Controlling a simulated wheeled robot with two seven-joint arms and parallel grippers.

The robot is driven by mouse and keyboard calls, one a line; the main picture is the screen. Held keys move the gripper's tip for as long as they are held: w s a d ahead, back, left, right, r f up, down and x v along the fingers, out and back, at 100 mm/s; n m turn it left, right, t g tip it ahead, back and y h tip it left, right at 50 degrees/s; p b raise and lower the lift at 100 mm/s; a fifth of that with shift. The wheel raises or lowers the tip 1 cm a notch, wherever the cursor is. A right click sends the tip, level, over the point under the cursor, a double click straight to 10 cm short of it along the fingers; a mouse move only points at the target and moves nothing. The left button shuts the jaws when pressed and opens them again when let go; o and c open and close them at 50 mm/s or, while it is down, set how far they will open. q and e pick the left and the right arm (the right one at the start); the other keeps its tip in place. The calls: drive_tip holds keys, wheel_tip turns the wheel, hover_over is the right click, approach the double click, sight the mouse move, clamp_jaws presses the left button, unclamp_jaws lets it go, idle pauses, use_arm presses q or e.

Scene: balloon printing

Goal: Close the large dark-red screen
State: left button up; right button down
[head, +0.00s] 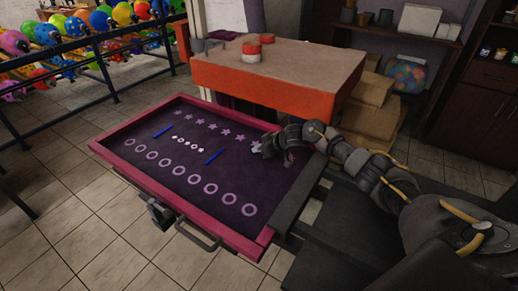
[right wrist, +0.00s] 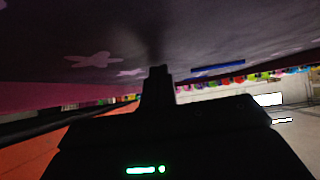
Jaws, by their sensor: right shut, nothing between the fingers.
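The large dark-red screen (head: 262,243) lies swung down and out, roughly level, in the middle of the head view. Its dark mesh shows pale stars, rings and two blue bars. A metal handle (head: 198,237) sits on its near edge. My right gripper (head: 268,148) is shut and empty over the screen's right part, near the star row. Whether it touches the mesh I cannot tell. In the right wrist view the shut fingers (right wrist: 157,72) show dark against the screen's mesh (right wrist: 200,30), which fills the top. My left gripper is not in view.
An orange-sided table (head: 265,84) with red-topped round pieces (head: 251,52) stands just behind the screen. Cardboard boxes (head: 372,122) are stacked at right. A rail with colourful balloons (head: 100,20) runs along the left. The tiled floor (head: 60,240) at front left is clear.

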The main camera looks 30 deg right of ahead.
drive_tip(key=shift+s+a+f, duration=0.1)
drive_tip(key=shift+s+f, duration=0.2)
drive_tip(key=shift+f, duration=0.2)
drive_tip(key=shift+s+a+f, duration=0.1)
drive_tip(key=shift+s+f, duration=0.15)
drive_tip(key=shift+f, duration=0.25)
drive_tip(key=shift+r+p, duration=0.35)
drive_tip(key=shift+p, duration=0.1)
drive_tip(key=r+p, duration=0.5)
drive_tip(key=shift+w+d+r, duration=0.25)
drive_tip(key=shift+w, duration=0.15)
drive_tip(key=b+v, duration=0.1)
drive_tip(key=v, duration=0.8)
drive_tip(key=shift+r+b, duration=0.35)
drive_tip(key=shift+r, duration=0.25)
drive_tip(key=shift+w, duration=0.2)
drive_tip(key=shift+s, duration=0.1)
